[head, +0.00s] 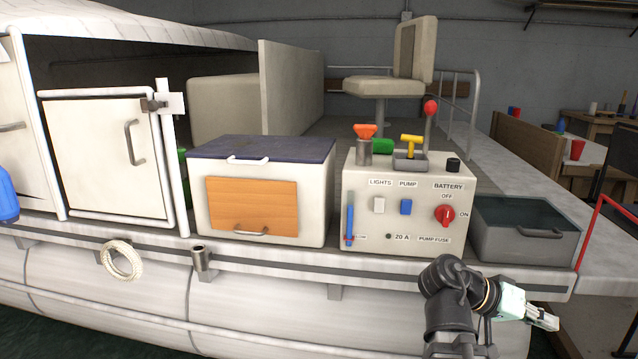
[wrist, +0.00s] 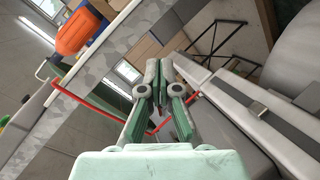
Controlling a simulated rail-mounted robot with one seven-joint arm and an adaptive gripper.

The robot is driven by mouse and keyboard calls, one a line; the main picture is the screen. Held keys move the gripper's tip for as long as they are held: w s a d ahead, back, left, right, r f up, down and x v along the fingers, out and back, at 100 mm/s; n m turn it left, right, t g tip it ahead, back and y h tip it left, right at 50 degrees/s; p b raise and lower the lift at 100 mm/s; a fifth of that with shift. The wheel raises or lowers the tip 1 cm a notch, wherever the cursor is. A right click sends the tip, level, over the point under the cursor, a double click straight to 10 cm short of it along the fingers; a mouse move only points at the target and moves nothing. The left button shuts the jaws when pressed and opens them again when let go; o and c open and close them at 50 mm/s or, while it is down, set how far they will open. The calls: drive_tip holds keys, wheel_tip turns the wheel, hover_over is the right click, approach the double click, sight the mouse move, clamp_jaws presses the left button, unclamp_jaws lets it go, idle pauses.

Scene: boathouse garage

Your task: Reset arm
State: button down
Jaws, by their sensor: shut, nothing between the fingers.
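My gripper (head: 543,319) is at the lower right in the head view, in front of the boat's side and below the deck edge. My dark arm bends up from the bottom edge and then points right. In the wrist view the two green fingers of my gripper (wrist: 160,103) run up the middle, and the gripper is shut and empty. It touches nothing that I can see.
The white control box (head: 407,250) with switches stands on the deck, beside a grey lidded box (head: 520,240). A red rail (head: 588,234) rises at the deck's right end. A cooler-like box (head: 264,187) stands left. The floor right of my gripper looks clear.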

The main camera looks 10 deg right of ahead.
drive_tip(key=w+a+f+n+t+y+p, duration=0.1)
drive_tip(key=w+a+f+n+p, duration=0.15)
drive_tip(key=f, duration=0.35)
drive_tip(key=w+a+f+n+t+y+p, duration=0.1)
drive_tip(key=w+f+n+p, duration=0.2)
drive_tip(key=w+f+p, duration=0.15)
drive_tip(key=s+a+f+n+y+p, duration=0.1)
drive_tip(key=a+f+n+y+p, duration=0.2)
drive_tip(key=f, duration=0.4)
drive_tip(key=a+f+y+p, duration=0.1)
drive_tip(key=a+f+p, duration=0.2)
drive_tip(key=a+f, duration=0.35)
drive_tip(key=s+a+f+g+y+p, duration=0.1)
drive_tip(key=s+a+f+y+p, duration=0.1)
drive_tip(key=s+a+f+p, duration=0.2)
drive_tip(key=s+a+f+n+g+y+p, duration=0.1)
drive_tip(key=s+a+f+g+y+p, duration=0.1)
drive_tip(key=s+a+f+p, duration=0.3)
drive_tip(key=s+a+f+n+g+y+p, duration=0.1)
drive_tip(key=s+a+f+y+p, duration=0.2)
drive_tip(key=s+a, duration=0.6)
drive_tip(key=s+f+p, duration=0.2)
drive_tip(key=s, duration=0.4)
drive_tip(key=shift+s+g, duration=0.25)
drive_tip(key=shift+g, duration=0.15)
